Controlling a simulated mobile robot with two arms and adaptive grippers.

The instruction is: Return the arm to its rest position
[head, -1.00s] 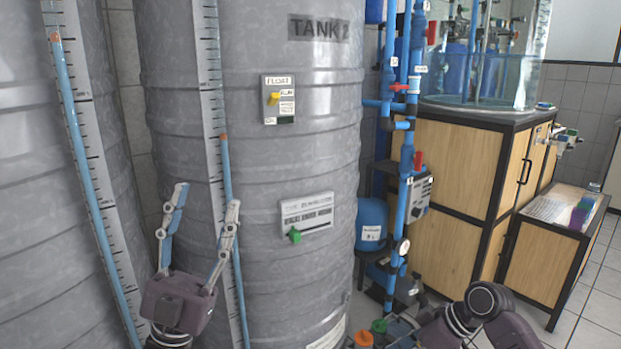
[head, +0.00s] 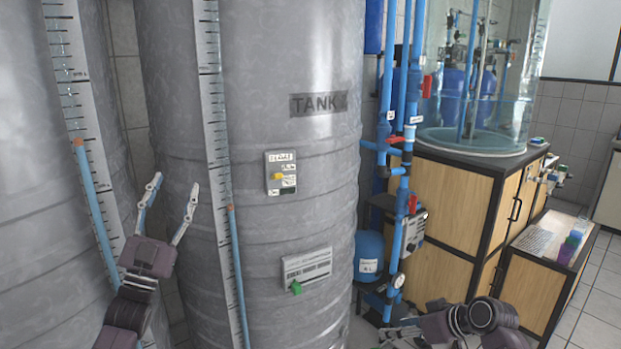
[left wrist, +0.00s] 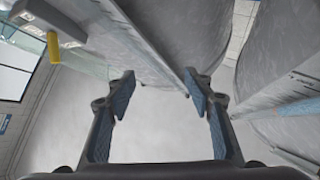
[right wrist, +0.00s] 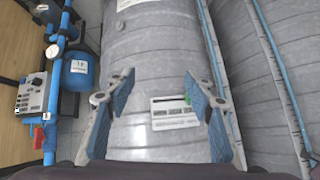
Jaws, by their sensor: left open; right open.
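My left gripper (head: 175,182) is open and empty in the head view, its fingers pointing up in front of the grey tanks. In the left wrist view its fingers (left wrist: 159,76) are spread with nothing between them. My right arm is at the bottom right of the head view, low in front of the wooden cabinet. My right gripper (right wrist: 158,76) is open and empty in the right wrist view, its fingers spread towards the tank with the white label plate (right wrist: 172,112). The right fingers are hard to make out in the head view.
A large grey tank marked TANK (head: 250,140) carries a float switch panel (head: 281,173) and a plate with a green valve (head: 307,267). Blue pipes (head: 404,190) with red handles stand to its right, beside a wooden cabinet (head: 456,190) bearing a clear water vessel (head: 478,75).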

